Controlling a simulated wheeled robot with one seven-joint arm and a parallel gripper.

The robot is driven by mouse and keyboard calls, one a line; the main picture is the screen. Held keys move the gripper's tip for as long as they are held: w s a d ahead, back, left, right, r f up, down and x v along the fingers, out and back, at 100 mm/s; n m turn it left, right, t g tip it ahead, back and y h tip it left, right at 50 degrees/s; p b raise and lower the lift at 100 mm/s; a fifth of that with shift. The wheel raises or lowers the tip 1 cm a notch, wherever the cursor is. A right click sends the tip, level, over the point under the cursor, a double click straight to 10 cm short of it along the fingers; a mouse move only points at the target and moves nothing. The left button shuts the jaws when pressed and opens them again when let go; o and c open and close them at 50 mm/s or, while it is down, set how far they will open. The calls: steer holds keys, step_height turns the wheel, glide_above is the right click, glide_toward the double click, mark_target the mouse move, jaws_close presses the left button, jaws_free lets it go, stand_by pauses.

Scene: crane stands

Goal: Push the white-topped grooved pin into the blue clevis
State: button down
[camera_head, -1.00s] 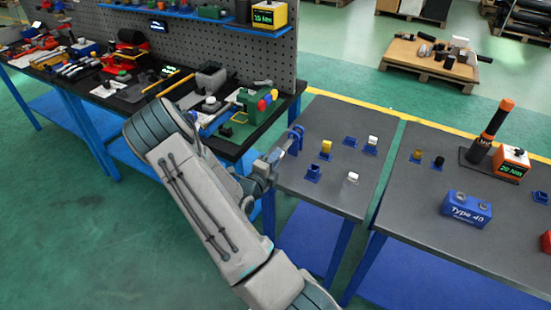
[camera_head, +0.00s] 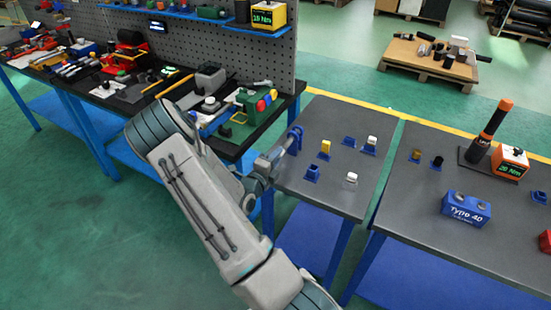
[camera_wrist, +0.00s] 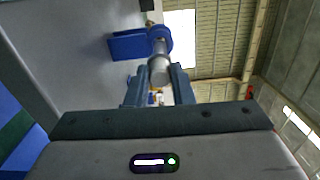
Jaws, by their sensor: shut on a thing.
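My gripper (camera_wrist: 157,78) is shut on a grey cylinder (camera_wrist: 159,64) in the wrist view. A round blue part (camera_wrist: 157,38) sits at the cylinder's far end, beside a flat blue block (camera_wrist: 128,46) close to the grey tabletop. I cannot tell whether these blue parts touch each other. In the head view my gripper (camera_head: 276,157) is at the table's left edge, next to a blue arched part (camera_head: 295,137). Two white-topped pieces (camera_head: 372,141) (camera_head: 352,177) stand in small blue holders on the table. The held cylinder's grooves and any white top cannot be made out.
The grey table (camera_head: 330,198) also bears a yellow-topped piece (camera_head: 326,146) and two blue holders without visible tops (camera_head: 349,141) (camera_head: 312,172). A cluttered workbench (camera_head: 150,92) is at left. A right-hand table carries a blue "Type 40" block (camera_head: 466,209) and a black-and-orange tool (camera_head: 490,132).

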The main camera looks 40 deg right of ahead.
mark_target(286, 143)
steer(key=shift+x, duration=3.5)
steer(key=c, duration=1.2)
jaws_free()
steer(key=shift+a, duration=0.15)
steer(key=shift+p+v, duration=0.95)
steer(key=shift+v, duration=1.45)
